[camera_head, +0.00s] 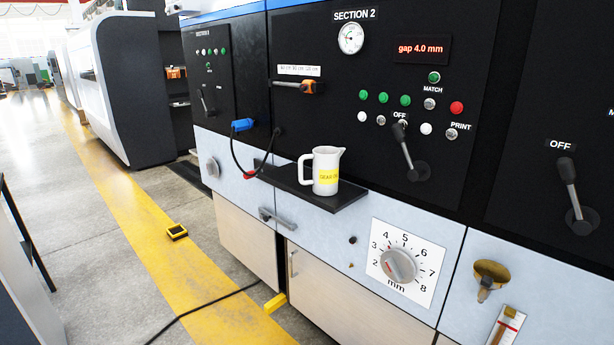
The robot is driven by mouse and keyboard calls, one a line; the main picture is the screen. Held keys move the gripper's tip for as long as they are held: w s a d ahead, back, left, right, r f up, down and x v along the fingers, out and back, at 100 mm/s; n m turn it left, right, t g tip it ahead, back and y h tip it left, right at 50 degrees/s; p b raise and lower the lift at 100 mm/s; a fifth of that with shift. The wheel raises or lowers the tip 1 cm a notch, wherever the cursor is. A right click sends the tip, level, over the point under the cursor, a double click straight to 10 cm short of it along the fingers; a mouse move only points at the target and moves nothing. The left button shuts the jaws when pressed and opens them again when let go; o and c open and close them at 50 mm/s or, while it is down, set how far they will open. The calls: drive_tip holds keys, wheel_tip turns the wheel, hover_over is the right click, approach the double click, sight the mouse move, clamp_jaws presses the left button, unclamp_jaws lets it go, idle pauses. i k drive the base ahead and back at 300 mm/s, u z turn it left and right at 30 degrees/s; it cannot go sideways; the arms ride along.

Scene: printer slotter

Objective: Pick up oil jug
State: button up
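A white oil jug (326,165) with a yellow label stands upright on a narrow black shelf (290,186) on the front of the machine. Its spout points right and its handle is on the left. The label's text is only partly legible. The jug is near the middle of the head view, and nothing covers it. My gripper is not in view.
The machine panel (375,75) behind the jug carries a lever (408,155), buttons and a gauge. A cable with a blue plug (242,125) hangs left of the shelf. A dial (398,265) and a brass funnel (489,275) are below right. The yellow floor strip (135,210) is mostly clear.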

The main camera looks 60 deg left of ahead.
sight(324, 182)
drive_tip(key=z, duration=0.4)
drive_tip(key=i, duration=0.1)
drive_tip(key=u, duration=2.55)
drive_tip(key=k, duration=0.75)
drive_tip(key=u, duration=0.2)
drive_tip(key=i, duration=0.75)
drive_tip(key=z, duration=0.2)
